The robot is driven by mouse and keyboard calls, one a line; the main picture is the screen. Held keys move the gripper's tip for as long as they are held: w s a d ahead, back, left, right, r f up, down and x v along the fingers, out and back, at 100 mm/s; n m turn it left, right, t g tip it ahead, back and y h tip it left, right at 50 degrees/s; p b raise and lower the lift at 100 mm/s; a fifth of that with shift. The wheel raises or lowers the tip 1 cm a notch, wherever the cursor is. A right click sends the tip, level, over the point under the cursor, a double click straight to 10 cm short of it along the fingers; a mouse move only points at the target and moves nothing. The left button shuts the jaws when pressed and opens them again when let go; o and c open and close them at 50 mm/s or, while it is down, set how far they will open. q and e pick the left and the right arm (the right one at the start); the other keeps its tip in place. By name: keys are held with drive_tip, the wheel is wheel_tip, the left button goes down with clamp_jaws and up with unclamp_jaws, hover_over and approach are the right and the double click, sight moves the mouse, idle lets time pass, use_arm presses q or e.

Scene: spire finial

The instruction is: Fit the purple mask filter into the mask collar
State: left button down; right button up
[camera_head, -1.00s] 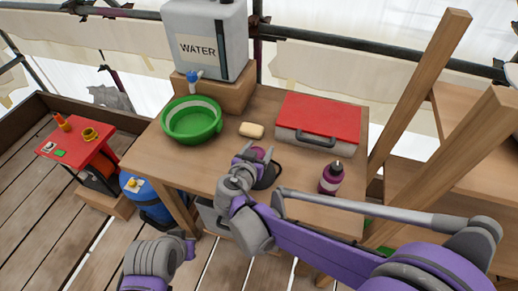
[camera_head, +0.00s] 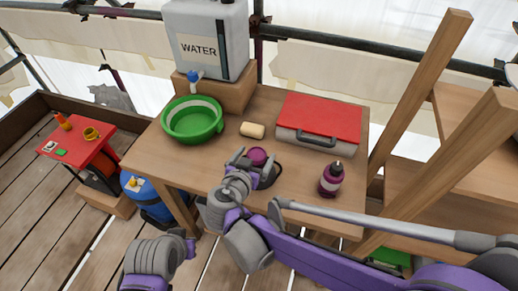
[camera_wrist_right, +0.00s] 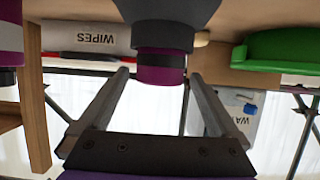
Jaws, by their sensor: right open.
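The purple mask filter (camera_head: 257,157) shows at the dark mask (camera_head: 268,176) on the wooden table. In the right wrist view, the filter (camera_wrist_right: 160,75) has a dark band and sits in line with and against the dark mask collar (camera_wrist_right: 165,14); how deep it sits I cannot tell. My right gripper (camera_head: 251,166) is open just in front of the filter. Its two fingers (camera_wrist_right: 155,100) stand apart on either side of the filter, with clear gaps. My left arm's end (camera_head: 188,246) is low at the left; its fingers cannot be made out.
A green basin (camera_head: 193,133), a beige soap-like piece (camera_head: 252,130), a red-lidded case (camera_head: 318,118) and a purple bottle (camera_head: 331,179) stand on the table. A water tank (camera_head: 207,40) stands at the back. Wooden beams (camera_head: 420,85) rise at the right.

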drive_tip(key=v, duration=0.8)
drive_tip(key=s+d+f+g, duration=0.1)
drive_tip(key=d, duration=0.3)
drive_tip(key=s+d+f+n+g, duration=0.1)
drive_tip(key=d+f+g, duration=0.1)
drive_tip(key=d, duration=0.3)
drive_tip(key=s+d+f+g, duration=0.1)
drive_tip(key=d+f, duration=0.1)
drive_tip(key=d, duration=0.2)
drive_tip(key=shift+s+d+f+g, duration=0.2)
drive_tip(key=shift+d+g, duration=0.2)
drive_tip(key=s+d+f+n+g+y, duration=0.2)
drive_tip(key=s+d, duration=0.5)
drive_tip(key=s, duration=0.4)
wheel_tip(320, 180, down, 2)
drive_tip(key=shift+d+f+n+g+y, duration=0.15)
drive_tip(key=shift+n+g+y, duration=0.25)
drive_tip(key=shift+y, duration=0.7)
drive_tip(key=shift+s, duration=0.1)
wheel_tip(320, 180, up, 7)
drive_tip(key=w+p, duration=0.1)
drive_tip(key=p, duration=0.5)
drive_tip(key=shift+w+f, duration=0.2)
